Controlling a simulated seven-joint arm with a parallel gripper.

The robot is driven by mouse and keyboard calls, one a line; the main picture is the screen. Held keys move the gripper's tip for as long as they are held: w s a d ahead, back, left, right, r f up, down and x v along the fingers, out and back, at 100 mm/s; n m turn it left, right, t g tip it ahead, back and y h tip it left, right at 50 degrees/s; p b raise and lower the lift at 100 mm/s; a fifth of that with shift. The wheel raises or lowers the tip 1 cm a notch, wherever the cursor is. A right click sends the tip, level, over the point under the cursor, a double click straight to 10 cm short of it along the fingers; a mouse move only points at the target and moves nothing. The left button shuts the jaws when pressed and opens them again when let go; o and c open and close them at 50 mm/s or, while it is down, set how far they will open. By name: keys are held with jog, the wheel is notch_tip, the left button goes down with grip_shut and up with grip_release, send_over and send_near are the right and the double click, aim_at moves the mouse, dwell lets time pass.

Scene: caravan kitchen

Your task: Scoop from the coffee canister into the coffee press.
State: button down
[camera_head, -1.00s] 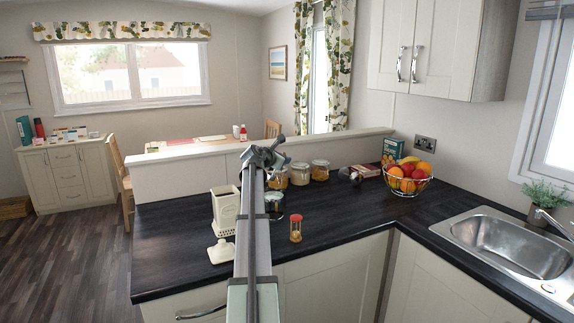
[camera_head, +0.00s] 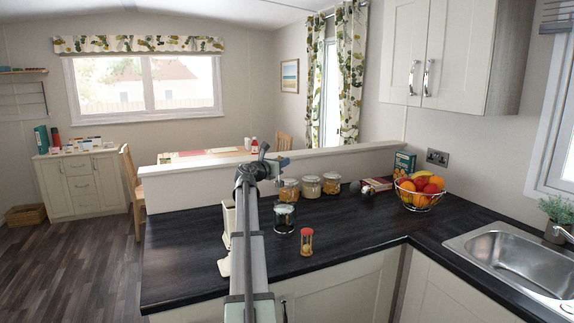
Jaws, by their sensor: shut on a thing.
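The cream coffee canister (camera_head: 228,218) stands on the dark counter, its right side hidden behind my arm. A cream lid (camera_head: 224,266) lies in front of it, also partly covered. What looks like the coffee press (camera_head: 284,219), a small glass vessel with dark parts, stands right of my arm. My gripper (camera_head: 268,167) is at the far end of my arm, above the counter near the low wall, apart from both vessels in the picture. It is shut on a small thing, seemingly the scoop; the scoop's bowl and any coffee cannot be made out.
Several glass jars (camera_head: 311,187) line the back by the low wall (camera_head: 370,156). A wire fruit bowl (camera_head: 419,203) and the sink (camera_head: 508,253) are to the right. Counter between timer and bowl is clear.

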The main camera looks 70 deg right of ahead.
jog(key=w+a+n+t, duration=0.1)
jog(key=w+a, duration=0.4)
jog(key=w, duration=0.3)
jog(key=w+a+n+t, duration=0.1)
jog(key=w+a+t, duration=0.1)
jog(key=w+a, duration=0.5)
notch_tip(320, 180, down, 10)
jog(key=s+m+g, duration=0.2)
jog(key=g, duration=0.1)
jog(key=shift+d, duration=0.4)
dwell(0.4)
jog(key=shift+f, duration=0.1)
dwell(1.1)
notch_tip(320, 180, up, 10)
jog(key=shift+f, duration=0.15)
dwell(1.4)
